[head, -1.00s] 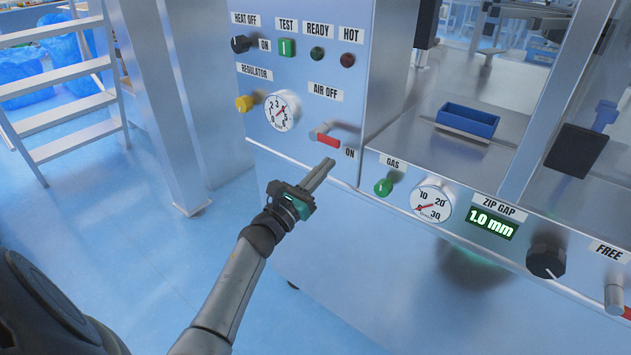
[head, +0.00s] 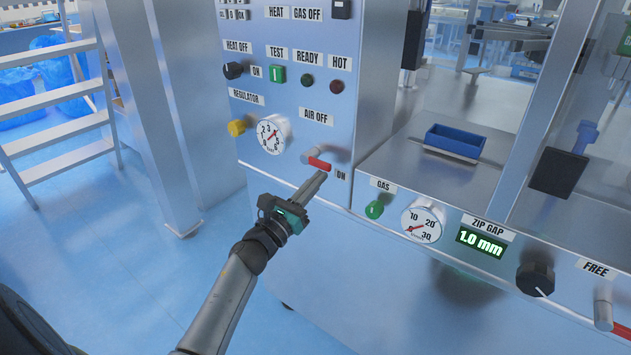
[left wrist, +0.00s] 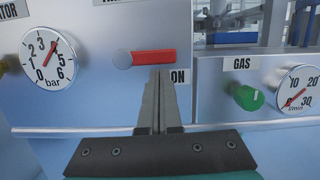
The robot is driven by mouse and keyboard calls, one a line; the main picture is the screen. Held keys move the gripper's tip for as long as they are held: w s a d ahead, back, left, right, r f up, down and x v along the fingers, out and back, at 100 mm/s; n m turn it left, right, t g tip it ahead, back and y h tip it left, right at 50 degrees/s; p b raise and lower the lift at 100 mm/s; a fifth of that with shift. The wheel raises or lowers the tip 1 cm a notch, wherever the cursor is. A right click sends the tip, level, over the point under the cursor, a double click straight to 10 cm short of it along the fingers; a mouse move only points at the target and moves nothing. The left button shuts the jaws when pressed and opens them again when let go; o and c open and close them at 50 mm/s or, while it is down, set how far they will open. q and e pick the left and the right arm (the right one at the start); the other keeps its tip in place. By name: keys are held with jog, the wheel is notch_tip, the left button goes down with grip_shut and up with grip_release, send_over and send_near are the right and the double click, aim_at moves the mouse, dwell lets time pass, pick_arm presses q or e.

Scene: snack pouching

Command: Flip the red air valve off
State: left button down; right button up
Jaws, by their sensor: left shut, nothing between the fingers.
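The red air valve handle (head: 319,163) is on the machine's front panel, below the AIR OFF label (head: 316,117) and beside the ON label (head: 341,175). In the left wrist view the handle (left wrist: 155,57) lies about level, pointing right from its round metal pivot (left wrist: 122,60). My left gripper (head: 323,174) is shut and empty, with its fingertips just below the handle's red part. In the left wrist view the fingertips (left wrist: 161,72) overlap the handle's lower edge; I cannot tell whether they touch it. My right gripper is not in view.
A pressure gauge (head: 269,135) and yellow regulator knob (head: 236,127) are left of the valve. A green gas knob (head: 374,209) and flow gauge (head: 422,221) are lower right. A blue bin (head: 455,141) stands on the metal deck. Open floor lies left of the machine.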

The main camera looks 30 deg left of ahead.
pick_arm(q)
jog(key=shift+r+n, duration=0.15)
jog(key=shift+n, duration=0.15)
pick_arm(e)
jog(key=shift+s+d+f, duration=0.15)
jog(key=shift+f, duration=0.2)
pick_arm(q)
jog(key=shift+d, duration=0.1)
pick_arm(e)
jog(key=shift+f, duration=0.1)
pick_arm(q)
jog(key=shift+r, duration=0.1)
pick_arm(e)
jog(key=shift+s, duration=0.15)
